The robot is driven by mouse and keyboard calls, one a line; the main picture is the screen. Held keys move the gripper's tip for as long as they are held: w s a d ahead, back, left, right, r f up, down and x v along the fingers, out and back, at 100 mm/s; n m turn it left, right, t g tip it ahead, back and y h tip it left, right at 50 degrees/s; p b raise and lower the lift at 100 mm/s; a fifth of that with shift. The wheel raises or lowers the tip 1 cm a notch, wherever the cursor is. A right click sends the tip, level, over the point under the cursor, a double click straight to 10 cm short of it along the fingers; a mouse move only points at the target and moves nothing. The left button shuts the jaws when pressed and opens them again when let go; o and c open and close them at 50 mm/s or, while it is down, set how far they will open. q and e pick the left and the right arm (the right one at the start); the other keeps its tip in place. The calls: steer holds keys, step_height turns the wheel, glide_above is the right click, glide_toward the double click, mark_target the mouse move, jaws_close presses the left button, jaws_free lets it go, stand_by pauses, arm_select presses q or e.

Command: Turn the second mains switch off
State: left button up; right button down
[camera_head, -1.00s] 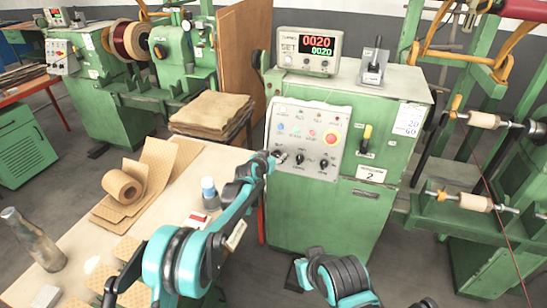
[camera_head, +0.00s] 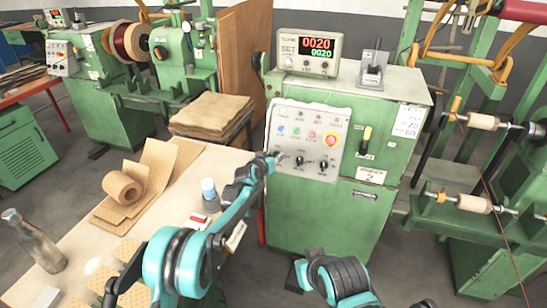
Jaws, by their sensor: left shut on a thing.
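The green machine labelled 2 (camera_head: 300,215) stands in the middle. Of my right arm only links show at the bottom.
A display box (camera_head: 309,53) reading 0020 and a small lever unit (camera_head: 373,68) stand on the machine. A workbench (camera_head: 90,245) at the left holds a paper roll (camera_head: 122,187), a bottle (camera_head: 35,240) and a small blue-capped bottle (camera_head: 209,194). Wire-spool racks (camera_head: 475,205) stand at right.

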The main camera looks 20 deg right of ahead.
arm_select(q)
steer(key=shift+a+f+n+p, duration=0.15)
steer(key=shift+n+p, duration=0.1)
steer(key=shift+n, duration=3.6)
steer(key=shift+a+f+n+p, duration=0.1)
steer(key=shift+n+p, duration=0.1)
steer(key=shift+n, duration=3.65)
steer(key=o, duration=1.2)
steer(key=shift+c, duration=0.2)
steer(key=shift+s, duration=0.1)
steer(key=v, duration=1.2)
